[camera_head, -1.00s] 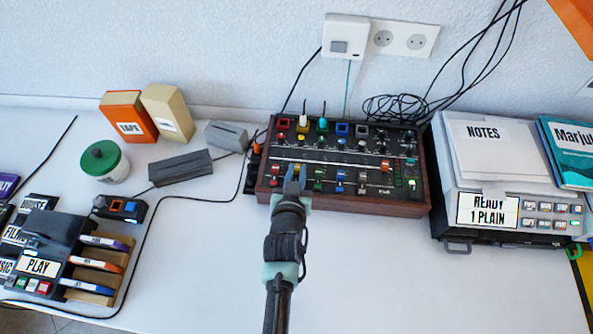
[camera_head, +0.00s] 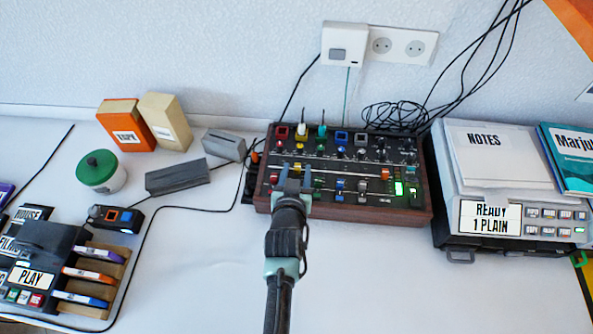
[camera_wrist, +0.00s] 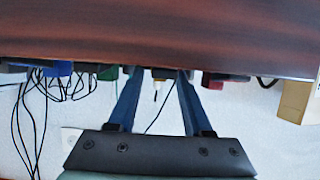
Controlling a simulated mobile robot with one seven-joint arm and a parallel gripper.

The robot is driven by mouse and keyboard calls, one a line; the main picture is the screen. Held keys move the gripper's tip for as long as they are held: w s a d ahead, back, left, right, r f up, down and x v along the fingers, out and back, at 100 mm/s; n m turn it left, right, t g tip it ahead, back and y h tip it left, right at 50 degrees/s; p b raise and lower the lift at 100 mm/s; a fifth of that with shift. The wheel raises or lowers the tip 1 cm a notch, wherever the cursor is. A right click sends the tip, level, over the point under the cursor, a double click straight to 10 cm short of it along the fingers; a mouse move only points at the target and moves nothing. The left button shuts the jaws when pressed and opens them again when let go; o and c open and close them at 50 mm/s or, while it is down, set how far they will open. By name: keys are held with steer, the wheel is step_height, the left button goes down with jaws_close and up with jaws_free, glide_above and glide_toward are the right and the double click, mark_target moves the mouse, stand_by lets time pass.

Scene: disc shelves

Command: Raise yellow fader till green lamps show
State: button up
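The mixer (camera_head: 350,207) is a dark panel in a brown wooden case against the back wall. The yellow fader (camera_head: 298,167) is a small cap on its left part, just beyond my fingertips. My gripper (camera_head: 295,178) is over the mixer's front edge, fingers spread and apparently empty. In the wrist view my gripper (camera_wrist: 158,75) also shows its two blue fingers apart, below the mixer's wooden front (camera_wrist: 160,30); a small yellow-and-white piece shows between them. Green lamps (camera_head: 398,188) glow brightly at the mixer's right end.
Red, green, blue and orange controls sit close around the yellow fader. A NOTES stack (camera_head: 487,150) on a grey device stands at right. A grey block (camera_head: 178,177) and a green-lidded pot (camera_head: 101,172) stand left.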

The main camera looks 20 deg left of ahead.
steer(key=p+v, duration=0.1)
steer(key=v, duration=1.2)
steer(key=shift+f, duration=0.1)
stand_by(0.3)
steer(key=w+d+r+m+t+p, duration=0.1)
steer(key=w+d+r+t, duration=0.15)
steer(key=r, duration=0.85)
steer(key=w+d+r+t, duration=0.15)
steer(key=w+r, duration=0.25)
steer(key=r, duration=0.6)
steer(key=w+d+r+m+t+p, duration=0.1)
steer(key=w+r+t, duration=0.25)
steer(key=r, duration=0.75)
steer(key=s+d+r+t+h, duration=0.1)
steer(key=s+r, duration=0.3)
steer(key=r, duration=0.7)
steer(key=s+d+r+t+h+p, duration=0.1)
steer(key=s+d+r+t, duration=0.2)
steer(key=r, duration=0.8)
steer(key=s+d+r+m+t+h, duration=0.1)
steer(key=s+d+r+t, duration=0.2)
steer(key=r, duration=0.8)
steer(key=s+d, duration=0.1)
steer(key=s, duration=0.1)
steer(key=shift+s+d+r+h, duration=0.2)
steer(key=shift+s+r+h, duration=0.1)
